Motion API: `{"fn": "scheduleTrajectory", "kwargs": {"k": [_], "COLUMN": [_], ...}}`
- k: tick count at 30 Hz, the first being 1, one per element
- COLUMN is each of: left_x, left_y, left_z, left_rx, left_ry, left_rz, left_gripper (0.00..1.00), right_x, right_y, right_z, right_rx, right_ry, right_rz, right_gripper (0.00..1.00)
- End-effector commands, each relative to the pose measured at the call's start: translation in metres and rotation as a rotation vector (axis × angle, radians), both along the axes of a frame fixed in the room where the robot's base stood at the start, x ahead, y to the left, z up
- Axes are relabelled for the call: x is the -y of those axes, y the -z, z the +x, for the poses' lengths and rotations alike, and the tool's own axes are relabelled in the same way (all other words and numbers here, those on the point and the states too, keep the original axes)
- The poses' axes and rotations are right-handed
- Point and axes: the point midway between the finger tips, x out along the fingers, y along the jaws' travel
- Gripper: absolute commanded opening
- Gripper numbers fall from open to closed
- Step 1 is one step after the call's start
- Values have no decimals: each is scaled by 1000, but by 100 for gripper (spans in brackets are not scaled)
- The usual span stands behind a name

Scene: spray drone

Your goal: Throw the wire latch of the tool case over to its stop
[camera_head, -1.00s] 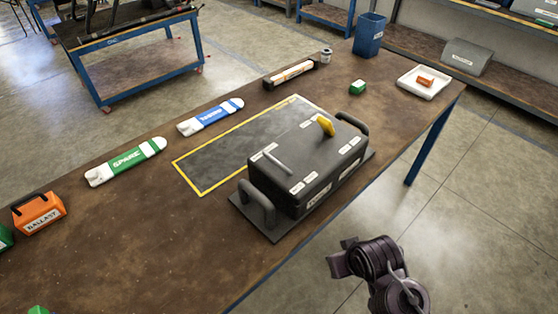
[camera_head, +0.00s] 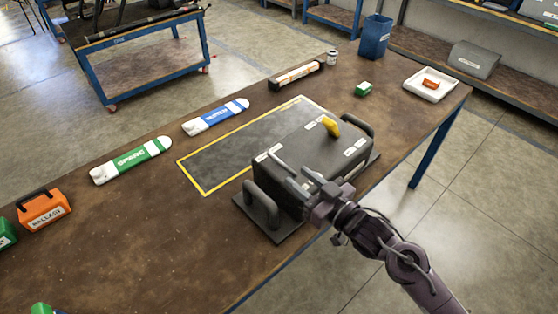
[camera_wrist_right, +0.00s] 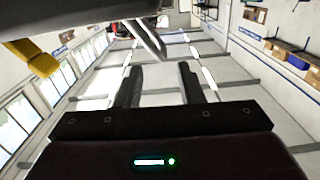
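The dark grey tool case (camera_head: 305,140) stands closed on the workbench. A light grey wire bar, seemingly the wire latch (camera_head: 281,163), lies across the left part of its lid; its bent end (camera_wrist_right: 148,38) shows in the right wrist view. A yellow tab (camera_head: 330,127) stands on the lid farther right and also shows in the wrist view (camera_wrist_right: 32,57). My right gripper (camera_head: 301,179) is at the case's near left edge, close to the bar's near end. Its two fingers (camera_wrist_right: 159,84) are apart with nothing between them; the bar is just beyond them. Contact is unclear. My left gripper is out of view.
A yellow-bordered dark mat (camera_head: 225,155) lies behind the case. Large handles (camera_head: 262,205) rise at the case's ends. Green (camera_head: 130,161) and blue (camera_head: 215,117) labelled packs, an orange ballast block (camera_head: 44,210) and a white tray (camera_head: 430,84) are on the bench (camera_head: 120,240).

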Motion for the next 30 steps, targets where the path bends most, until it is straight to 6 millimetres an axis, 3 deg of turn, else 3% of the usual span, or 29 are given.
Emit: {"fn": "scheduleTrajectory", "kwargs": {"k": [5,18,28,30], "left_x": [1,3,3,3], "left_y": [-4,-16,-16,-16], "left_z": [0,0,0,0], "left_rx": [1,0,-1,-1], "left_ry": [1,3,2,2], "left_rz": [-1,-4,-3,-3], "left_gripper": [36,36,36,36], "right_x": [-9,-46,-49,-49], "right_y": [-5,-4,-3,-3], "right_z": [10,58,61,61], "right_rx": [23,21,20,20], "right_ry": [-24,-22,-22,-22], "right_rz": [23,20,19,19], "right_gripper": [34,34,34,26]}}
